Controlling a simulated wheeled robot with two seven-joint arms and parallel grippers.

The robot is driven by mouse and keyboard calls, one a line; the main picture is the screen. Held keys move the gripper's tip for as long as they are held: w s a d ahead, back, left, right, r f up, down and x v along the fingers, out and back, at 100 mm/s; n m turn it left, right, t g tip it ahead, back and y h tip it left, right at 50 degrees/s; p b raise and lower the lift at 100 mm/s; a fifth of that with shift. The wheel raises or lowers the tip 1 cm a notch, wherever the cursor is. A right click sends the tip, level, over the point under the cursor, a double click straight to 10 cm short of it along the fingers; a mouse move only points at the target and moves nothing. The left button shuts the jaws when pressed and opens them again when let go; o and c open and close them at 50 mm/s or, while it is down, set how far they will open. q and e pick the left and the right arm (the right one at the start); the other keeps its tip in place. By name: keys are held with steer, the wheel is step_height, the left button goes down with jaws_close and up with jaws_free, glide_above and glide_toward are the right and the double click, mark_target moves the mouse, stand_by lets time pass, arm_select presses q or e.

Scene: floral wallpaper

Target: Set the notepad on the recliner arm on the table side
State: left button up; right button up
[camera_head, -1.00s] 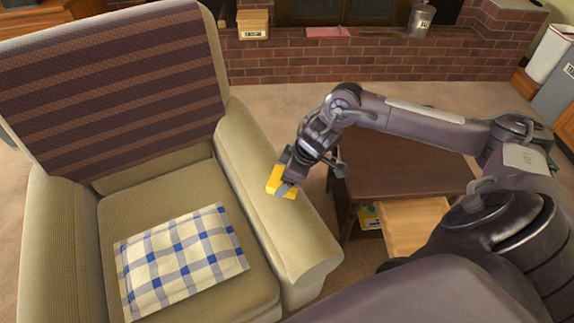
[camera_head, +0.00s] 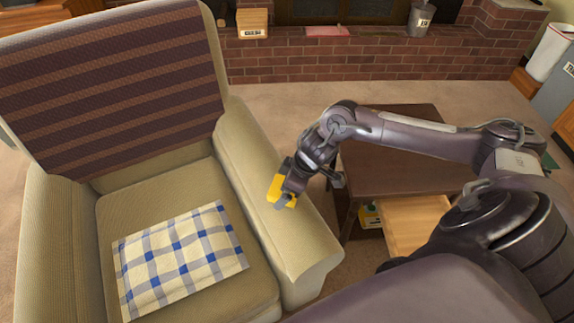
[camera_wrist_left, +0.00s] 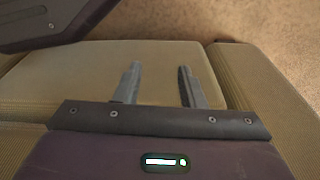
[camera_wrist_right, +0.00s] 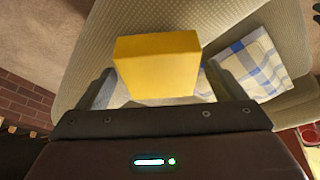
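The yellow notepad (camera_head: 274,188) is at the recliner arm on the table side (camera_head: 290,236), in the head view. My right gripper (camera_head: 284,202) has its fingers on either side of the notepad, which fills the space between them in the right wrist view (camera_wrist_right: 157,70). It looks shut on the notepad. The recliner arm (camera_wrist_right: 110,25) lies beneath; I cannot tell whether the notepad touches it. The dark brown table (camera_head: 400,165) stands right of the recliner. My left gripper (camera_wrist_left: 158,85) is open and empty, with beige upholstery below; it is outside the head view.
A blue-and-white checked cushion (camera_head: 180,258) lies on the recliner seat (camera_head: 150,195). An open wooden drawer (camera_head: 412,225) juts from the table's front. The brick hearth (camera_head: 380,60) runs behind, with carpet in between. The front of the recliner arm is bare.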

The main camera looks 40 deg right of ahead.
steer(key=shift+r, duration=0.1)
steer(key=shift+r, duration=0.25)
arm_select(q)
steer(key=s+f+p, duration=0.1)
steer(key=s, duration=0.1)
steer(key=s+a+f+p, duration=0.1)
steer(key=f, duration=0.1)
steer(key=shift+s+a+f, duration=0.1)
steer(key=shift+s+a, duration=0.05)
steer(key=shift+s, duration=0.2)
arm_select(e)
steer(key=v, duration=1.1)
steer(key=shift+s+d+r, duration=0.15)
steer(key=shift+d+r, duration=0.05)
steer(key=shift+r, duration=0.15)
